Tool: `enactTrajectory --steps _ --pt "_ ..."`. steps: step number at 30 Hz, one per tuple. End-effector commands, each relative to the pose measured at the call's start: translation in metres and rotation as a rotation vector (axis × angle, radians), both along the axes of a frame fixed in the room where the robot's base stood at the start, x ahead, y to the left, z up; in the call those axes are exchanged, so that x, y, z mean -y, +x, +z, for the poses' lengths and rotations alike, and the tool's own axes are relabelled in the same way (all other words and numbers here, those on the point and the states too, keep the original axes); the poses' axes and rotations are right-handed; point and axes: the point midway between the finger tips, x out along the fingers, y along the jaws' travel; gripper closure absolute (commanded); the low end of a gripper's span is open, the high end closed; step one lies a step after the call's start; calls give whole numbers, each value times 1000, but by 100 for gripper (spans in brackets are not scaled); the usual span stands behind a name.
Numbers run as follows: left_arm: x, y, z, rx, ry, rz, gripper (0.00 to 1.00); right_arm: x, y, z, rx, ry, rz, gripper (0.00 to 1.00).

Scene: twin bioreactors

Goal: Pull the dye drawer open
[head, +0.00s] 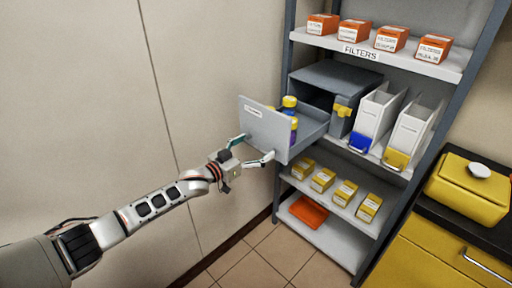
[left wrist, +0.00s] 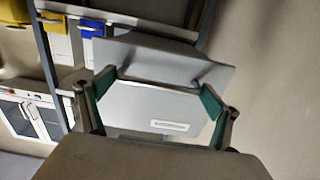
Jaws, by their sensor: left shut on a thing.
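The dye drawer (head: 263,122) is a grey drawer pulled well out of its grey cabinet (head: 334,83) on the shelf. Its labelled front faces left, and bottles with yellow caps (head: 289,102) stand inside. My left gripper (head: 255,150) is at the lower part of the drawer front, shut on the drawer with its fingers spread wide apart. The left wrist view shows its green-padded fingertips (left wrist: 158,92) on either side of a grey part of the drawer, above the labelled front panel (left wrist: 152,107). The exact grip contact is partly hidden. My right gripper is in neither view.
Orange filter boxes (head: 351,31) stand on the shelf above. White bins with a blue front (head: 360,143) and a yellow front (head: 396,159) are right of the cabinet. Yellow boxes (head: 322,180) and an orange tray (head: 308,211) sit below. The floor left of the rack is clear.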

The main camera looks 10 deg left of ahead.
Motion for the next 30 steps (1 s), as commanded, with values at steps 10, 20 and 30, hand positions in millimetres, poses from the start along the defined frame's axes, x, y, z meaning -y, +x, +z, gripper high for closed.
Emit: enactTrajectory --steps 10,20,30 --pt "3 -1 0 0 -3 -5 4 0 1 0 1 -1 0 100" --pt "-1 -4 0 0 -1 -2 4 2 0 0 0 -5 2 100" --pt "-32 -47 -2 -2 -1 -3 4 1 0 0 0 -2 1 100"
